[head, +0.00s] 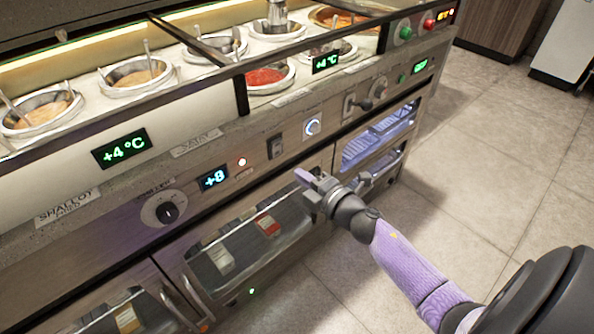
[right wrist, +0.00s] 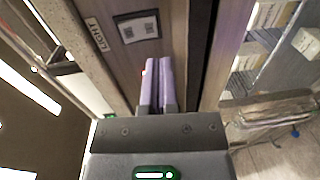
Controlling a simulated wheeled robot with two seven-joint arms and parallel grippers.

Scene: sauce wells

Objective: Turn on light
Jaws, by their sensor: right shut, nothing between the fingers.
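My right gripper (head: 308,180) is shut and empty, in front of the cabinet face just below the control strip. In the right wrist view its two purple fingers (right wrist: 158,84) lie together and point at the panel. A dark rocker switch (head: 277,146) sits on the strip, up and left of the gripper and apart from it. In the right wrist view a label reading LIGHT (right wrist: 97,34) is beside a dark rectangular plate (right wrist: 137,27) with a pale marked face, beyond the fingertips. I cannot tell the switch's position. My left gripper is not in view.
A glass-fronted compartment (head: 240,262) below is dim; one to the right (head: 385,135) is lit. Sauce wells (head: 137,75) line the top. Tiled floor (head: 500,170) at right is clear.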

